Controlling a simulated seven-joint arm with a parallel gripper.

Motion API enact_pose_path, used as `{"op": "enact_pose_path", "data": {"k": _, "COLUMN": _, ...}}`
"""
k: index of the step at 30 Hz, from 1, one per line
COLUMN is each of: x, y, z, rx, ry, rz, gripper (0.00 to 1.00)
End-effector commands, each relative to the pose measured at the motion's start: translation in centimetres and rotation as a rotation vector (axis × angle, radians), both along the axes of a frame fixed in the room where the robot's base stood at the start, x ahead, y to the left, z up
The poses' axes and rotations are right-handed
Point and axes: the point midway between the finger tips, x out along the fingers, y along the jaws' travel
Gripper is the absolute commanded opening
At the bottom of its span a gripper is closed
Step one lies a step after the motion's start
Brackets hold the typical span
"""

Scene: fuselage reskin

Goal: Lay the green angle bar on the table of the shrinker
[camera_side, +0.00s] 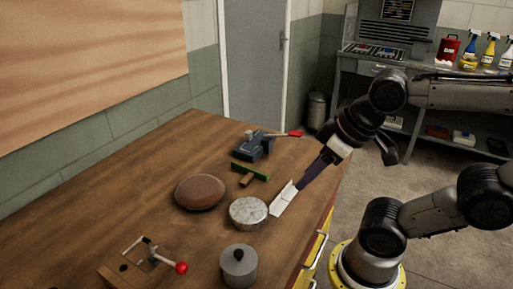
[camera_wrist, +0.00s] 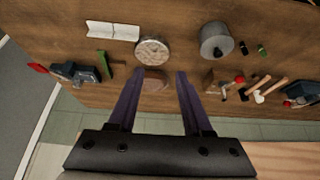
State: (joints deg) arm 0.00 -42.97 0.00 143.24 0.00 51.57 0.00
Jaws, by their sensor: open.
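A green bar (camera_side: 251,171) lies on the bench with a short brown wooden piece (camera_side: 247,181) against it. In the wrist view the green bar (camera_wrist: 105,66) is left of my fingers, beside a blue-grey lever machine (camera_wrist: 77,73). That machine (camera_side: 256,145) has a red-tipped lever and stands just behind the bar in the side view; it may be the shrinker, but no label is readable. My gripper (camera_wrist: 156,77) is open and empty, its purple fingers pointing down towards the bench. In the side view my gripper (camera_side: 303,184) overlaps a white folded strip; its height is unclear.
A red-knobbed tool (camera_side: 150,255) stands at front left. Another blue machine (camera_wrist: 301,93) and hammers (camera_wrist: 268,88) are at right.

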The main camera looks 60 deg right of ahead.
Motion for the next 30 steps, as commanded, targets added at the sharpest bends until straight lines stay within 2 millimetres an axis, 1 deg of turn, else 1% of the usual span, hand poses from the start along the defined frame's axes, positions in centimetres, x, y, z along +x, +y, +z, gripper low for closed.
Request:
{"op": "enact_pose_path", "data": {"k": 10, "x": 0.0, "y": 0.0, "z": 0.0, "rx": 0.0, "ry": 0.0, "rz": 0.0, "gripper": 0.5}}
{"op": "enact_pose_path", "data": {"k": 11, "x": 0.0, "y": 0.0, "z": 0.0, "rx": 0.0, "ry": 0.0, "rz": 0.0, "gripper": 0.46}}
{"op": "enact_pose_path", "data": {"k": 12, "x": 0.0, "y": 0.0, "z": 0.0, "rx": 0.0, "ry": 0.0, "rz": 0.0, "gripper": 0.4}}
{"op": "enact_pose_path", "data": {"k": 19, "x": 0.0, "y": 0.0, "z": 0.0, "rx": -0.001, "ry": 0.0, "rz": 0.002, "gripper": 0.4}}
{"op": "enact_pose_path", "data": {"k": 22, "x": -0.2, "y": 0.0, "z": 0.1, "rx": -0.016, "ry": 0.012, "rz": 0.029, "gripper": 0.4}}
{"op": "enact_pose_path", "data": {"k": 26, "x": 1.2, "y": 0.0, "z": 3.0, "rx": -0.04, "ry": -0.013, "rz": 0.072, "gripper": 0.4}}
{"op": "enact_pose_path", "data": {"k": 29, "x": 3.5, "y": -0.3, "z": 5.4, "rx": -0.059, "ry": 0.003, "rz": 0.092, "gripper": 0.4}}
{"op": "enact_pose_path", "data": {"k": 30, "x": 4.7, "y": -0.6, "z": 6.2, "rx": -0.066, "ry": 0.018, "rz": 0.098, "gripper": 0.4}}
